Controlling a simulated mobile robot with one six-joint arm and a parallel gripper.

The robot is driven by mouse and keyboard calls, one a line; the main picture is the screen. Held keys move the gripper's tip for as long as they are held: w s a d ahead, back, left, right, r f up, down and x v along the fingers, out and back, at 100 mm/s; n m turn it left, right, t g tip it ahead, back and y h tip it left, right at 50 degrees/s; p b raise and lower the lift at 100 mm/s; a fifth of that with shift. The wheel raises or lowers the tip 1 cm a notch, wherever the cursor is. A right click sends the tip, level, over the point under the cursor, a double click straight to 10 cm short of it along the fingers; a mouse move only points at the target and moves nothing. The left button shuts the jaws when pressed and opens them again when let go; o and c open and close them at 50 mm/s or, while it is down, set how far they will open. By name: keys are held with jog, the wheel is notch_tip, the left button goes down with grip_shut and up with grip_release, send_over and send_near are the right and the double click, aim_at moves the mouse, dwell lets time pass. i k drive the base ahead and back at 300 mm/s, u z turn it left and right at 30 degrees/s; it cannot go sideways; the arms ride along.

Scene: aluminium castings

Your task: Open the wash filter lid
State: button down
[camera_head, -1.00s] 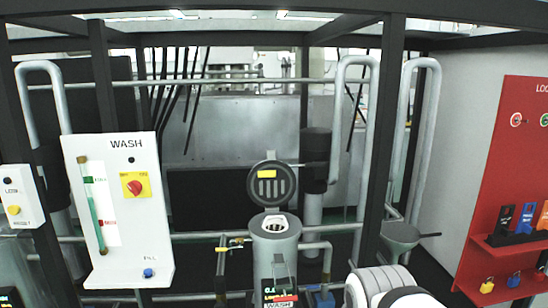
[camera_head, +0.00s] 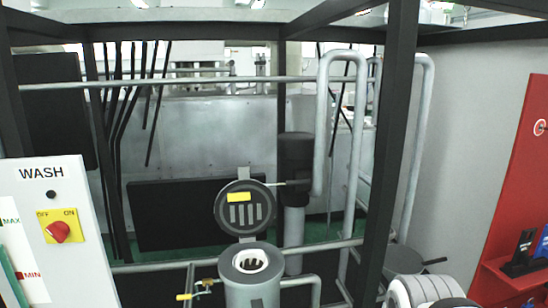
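The wash filter is a grey upright cylinder (camera_head: 252,290) at the bottom centre. Its round dark lid (camera_head: 263,196) stands upright behind the opening, swung back, with a yellow label and several light slots facing me. A thin rod sticks out from the lid to the right. The filter mouth (camera_head: 250,261) is uncovered and shows a white ring with dark gaps inside. White and grey links of my arm show at the bottom right, apart from the filter. My gripper is not in view.
The WASH panel (camera_head: 62,190) with a red knob stands at the left. Dark frame posts (camera_head: 392,130) and grey pipes (camera_head: 325,130) surround the filter. A yellow-handled valve (camera_head: 184,297) sits left of it. A red board (camera_head: 515,180) is at the right.

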aim_at(245, 207)
jog(key=i, duration=1)
jog(key=u, duration=0.5)
